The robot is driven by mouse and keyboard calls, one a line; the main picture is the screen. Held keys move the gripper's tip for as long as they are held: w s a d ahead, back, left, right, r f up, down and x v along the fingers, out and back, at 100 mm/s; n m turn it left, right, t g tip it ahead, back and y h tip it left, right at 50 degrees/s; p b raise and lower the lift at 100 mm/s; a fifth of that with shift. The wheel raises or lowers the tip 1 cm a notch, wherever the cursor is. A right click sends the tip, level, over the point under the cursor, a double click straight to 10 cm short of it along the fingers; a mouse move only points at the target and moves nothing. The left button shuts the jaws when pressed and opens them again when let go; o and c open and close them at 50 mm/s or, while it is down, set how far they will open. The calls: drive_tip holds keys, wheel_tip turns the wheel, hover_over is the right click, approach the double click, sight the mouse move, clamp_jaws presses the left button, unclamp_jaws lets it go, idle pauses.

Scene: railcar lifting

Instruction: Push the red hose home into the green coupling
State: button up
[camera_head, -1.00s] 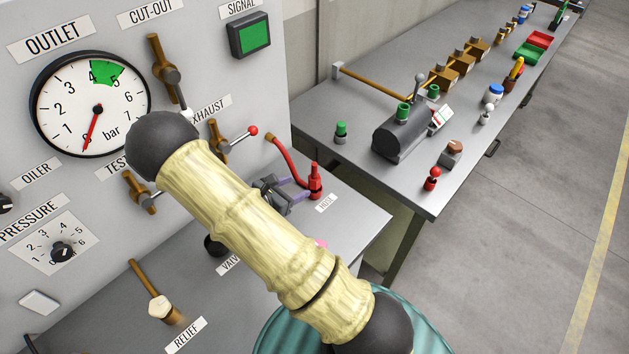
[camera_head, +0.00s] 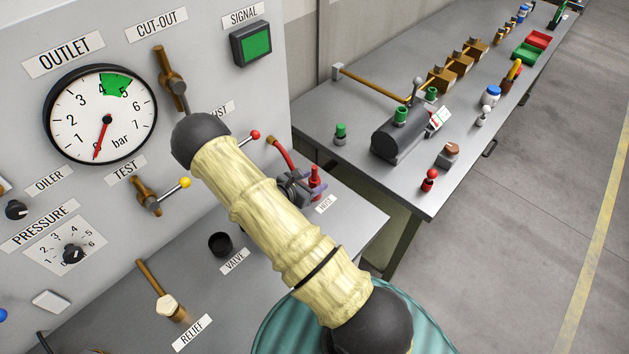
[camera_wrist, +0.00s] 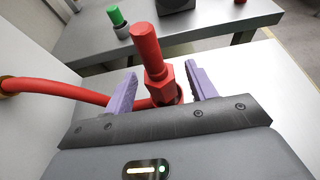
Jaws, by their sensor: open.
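The red hose (camera_head: 283,153) comes out of the panel and ends in an upright red fitting (camera_head: 314,178) by the HOSE label. In the wrist view the hose (camera_wrist: 75,93) enters from the left and the red fitting (camera_wrist: 151,55) stands between my two purple fingers. My gripper (camera_wrist: 160,70) is open, with a finger on each side of the fitting and a visible gap; in the head view my gripper (camera_head: 312,193) is partly hidden by my arm. Green fittings stand on the bench: one alone (camera_head: 340,131), others on the dark tank (camera_head: 401,114). I cannot tell which is the coupling.
The dark tank (camera_head: 398,142) with a lever stands on the grey bench (camera_head: 360,173). A red-knobbed part (camera_head: 429,181) and a brown-topped block (camera_head: 448,155) are near its front edge. Panel valves with levers, such as TEST (camera_head: 160,197), stick out on the left.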

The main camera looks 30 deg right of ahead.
sight(318, 178)
drive_tip(key=p+x, duration=0.1)
drive_tip(key=x, duration=0.2)
drive_tip(key=shift+w+d, duration=0.1)
idle(0.3)
drive_tip(key=c, duration=1.2)
drive_tip(key=shift+o, duration=0.2)
drive_tip(key=shift+r, duration=0.1)
wheel_tip(318, 178, up, 10)
drive_tip(key=b, duration=0.3)
